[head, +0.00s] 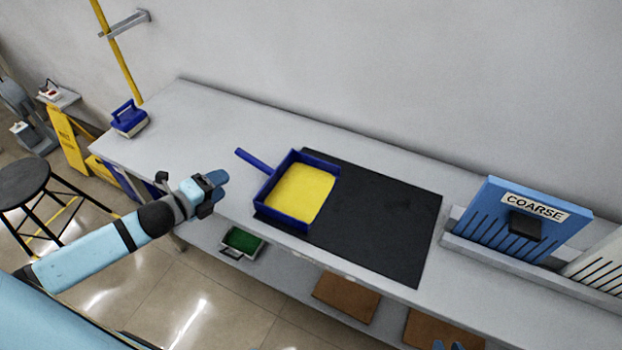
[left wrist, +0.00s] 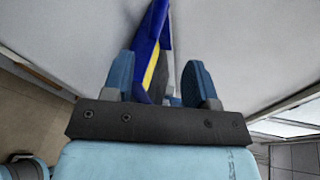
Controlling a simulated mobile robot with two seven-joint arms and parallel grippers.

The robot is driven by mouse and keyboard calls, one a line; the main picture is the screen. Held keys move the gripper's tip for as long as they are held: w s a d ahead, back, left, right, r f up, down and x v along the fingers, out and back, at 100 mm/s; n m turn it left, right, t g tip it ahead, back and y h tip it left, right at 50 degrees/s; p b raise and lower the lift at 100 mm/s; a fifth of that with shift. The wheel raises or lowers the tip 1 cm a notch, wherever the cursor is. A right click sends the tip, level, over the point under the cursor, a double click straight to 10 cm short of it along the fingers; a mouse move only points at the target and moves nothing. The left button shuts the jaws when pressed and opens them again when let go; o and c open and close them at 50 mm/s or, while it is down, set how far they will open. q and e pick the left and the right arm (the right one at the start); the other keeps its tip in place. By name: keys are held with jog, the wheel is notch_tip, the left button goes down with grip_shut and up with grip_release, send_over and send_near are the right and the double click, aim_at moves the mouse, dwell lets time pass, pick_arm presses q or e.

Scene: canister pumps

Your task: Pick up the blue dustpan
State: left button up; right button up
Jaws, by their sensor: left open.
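The blue dustpan (head: 318,160) has a yellow inside and rests on the left part of a black mat (head: 390,225) on the bench. Its blue handle (head: 254,159) points to the upper left, past the mat's edge. My left gripper (head: 218,187) is open and empty, left of the dustpan and apart from it. In the left wrist view the dustpan (left wrist: 151,38) shows edge-on ahead, beyond the two open fingers of my left gripper (left wrist: 163,85). A small part of my right gripper (head: 447,346) shows at the bottom edge; its jaws are cut off.
A blue panel marked COARSE (head: 520,220) stands in a rack at the right. A green tray (head: 243,241) and brown boards (head: 346,297) lie on the shelf below. A black stool (head: 30,183) stands left.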

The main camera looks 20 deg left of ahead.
aim_at(255, 165)
pick_arm(q)
jog(key=shift+w+d, duration=0.1)
jog(key=shift+w, duration=0.65)
jog(key=x, duration=1.2)
jog(key=shift+w+f, duration=0.1)
jog(key=shift+f, duration=0.2)
grip_shut()
